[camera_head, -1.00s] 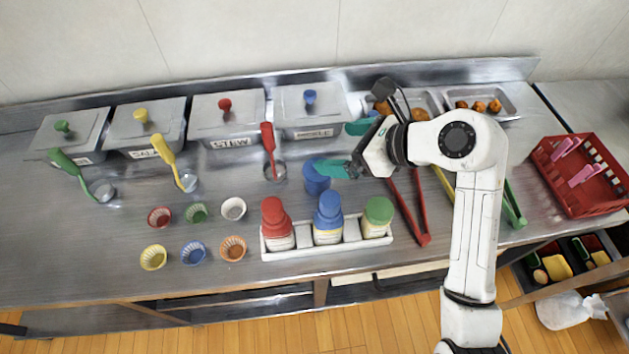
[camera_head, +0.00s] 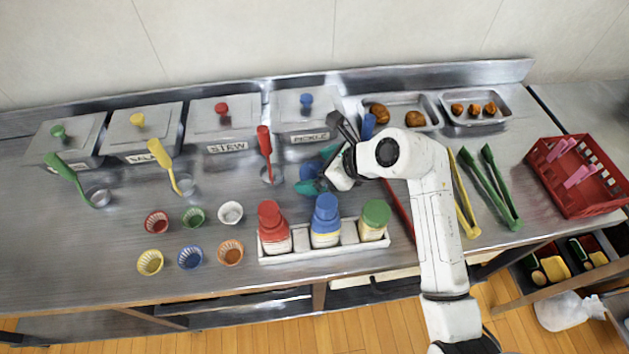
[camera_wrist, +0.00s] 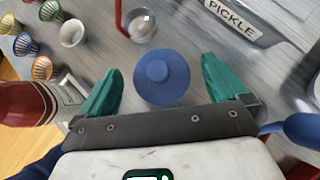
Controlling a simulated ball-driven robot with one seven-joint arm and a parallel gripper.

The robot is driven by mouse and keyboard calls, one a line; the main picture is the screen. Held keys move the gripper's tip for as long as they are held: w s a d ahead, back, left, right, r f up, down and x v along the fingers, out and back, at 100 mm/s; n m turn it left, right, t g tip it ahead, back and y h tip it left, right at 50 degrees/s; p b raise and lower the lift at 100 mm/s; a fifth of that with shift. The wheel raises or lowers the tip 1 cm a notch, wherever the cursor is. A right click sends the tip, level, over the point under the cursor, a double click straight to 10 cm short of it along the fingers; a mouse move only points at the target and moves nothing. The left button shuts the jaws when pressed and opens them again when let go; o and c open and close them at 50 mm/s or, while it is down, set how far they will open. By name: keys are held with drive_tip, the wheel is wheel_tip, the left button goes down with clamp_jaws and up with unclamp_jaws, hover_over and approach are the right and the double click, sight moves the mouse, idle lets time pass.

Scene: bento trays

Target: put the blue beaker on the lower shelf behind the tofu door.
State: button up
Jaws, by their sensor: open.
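The blue beaker (camera_head: 309,171) stands on the steel counter, in front of the pickle container. In the wrist view the beaker (camera_wrist: 162,82) shows from above as a round blue shape with a smaller disc at its centre. My gripper (camera_head: 319,169) is open, with its teal fingers on either side of the beaker. In the wrist view the gripper (camera_wrist: 160,68) shows a gap between each finger and the beaker. No label reading tofu is visible. The fronts under the counter are seen steeply from above, and I cannot tell the tofu door or its lower shelf.
A white rack (camera_head: 289,252) with red, blue and green-capped bottles stands just in front of the beaker. A red ladle (camera_head: 265,145) is close on its left. Tongs (camera_head: 497,187) and a red basket (camera_head: 575,178) are on the right. Small cups (camera_head: 190,256) stand at the left.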

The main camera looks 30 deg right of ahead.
drive_tip(key=shift+w+a+f, duration=0.25)
drive_tip(key=shift+w+f, duration=0.15)
drive_tip(key=shift+f, duration=0.1)
drive_tip(key=shift+c, duration=0.3)
drive_tip(key=c, duration=1.6)
